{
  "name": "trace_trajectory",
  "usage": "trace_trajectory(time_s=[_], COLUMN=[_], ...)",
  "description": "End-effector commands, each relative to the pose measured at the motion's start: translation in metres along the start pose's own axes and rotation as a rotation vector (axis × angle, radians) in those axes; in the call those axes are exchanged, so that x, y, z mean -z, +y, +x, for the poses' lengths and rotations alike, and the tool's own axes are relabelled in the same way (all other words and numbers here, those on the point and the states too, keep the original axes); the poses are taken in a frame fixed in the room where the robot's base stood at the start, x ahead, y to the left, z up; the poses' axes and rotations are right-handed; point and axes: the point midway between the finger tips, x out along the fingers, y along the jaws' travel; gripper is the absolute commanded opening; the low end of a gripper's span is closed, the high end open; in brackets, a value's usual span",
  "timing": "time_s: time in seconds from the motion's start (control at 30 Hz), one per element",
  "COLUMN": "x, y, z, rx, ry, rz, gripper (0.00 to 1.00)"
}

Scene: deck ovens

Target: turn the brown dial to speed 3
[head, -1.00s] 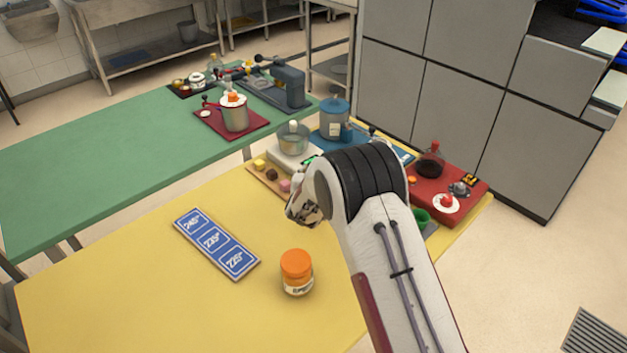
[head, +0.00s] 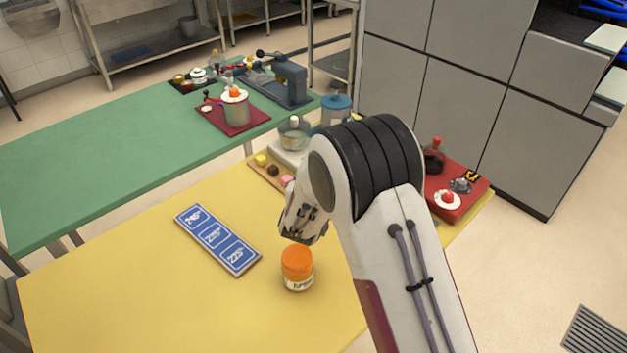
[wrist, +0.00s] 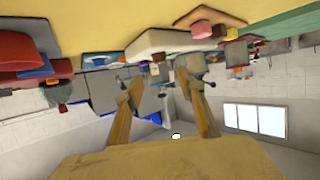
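The brown dial (head: 273,170) sits between a yellow knob (head: 260,160) and a pink knob (head: 286,180) on a small wooden board on the yellow table. I cannot read any speed marks. My gripper (head: 304,222) is above the table, in front of the board in the head view and apart from the dial. In the wrist view its two fingers (wrist: 160,80) are spread with nothing between them.
An orange-lidded jar (head: 297,268) stands on the yellow table below my gripper in the picture. A blue number plate (head: 217,240) lies to its left. A pot on a pale base (head: 294,136) stands behind the dials. A red board (head: 462,190) is at right. The table's front left is clear.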

Motion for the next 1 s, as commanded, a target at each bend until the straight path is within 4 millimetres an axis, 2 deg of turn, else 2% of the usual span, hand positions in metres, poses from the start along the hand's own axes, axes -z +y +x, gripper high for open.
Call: trace_trajectory(time_s=[0.1, 0.3, 1.0], x=[0.000, 0.000, 0.002], y=[0.000, 0.000, 0.001], z=[-0.011, -0.020, -0.022], rx=[0.001, 0.001, 0.004], ry=[0.000, 0.001, -0.002], rz=[0.000, 0.000, 0.002], gripper=[0.39, 0.39, 0.39])
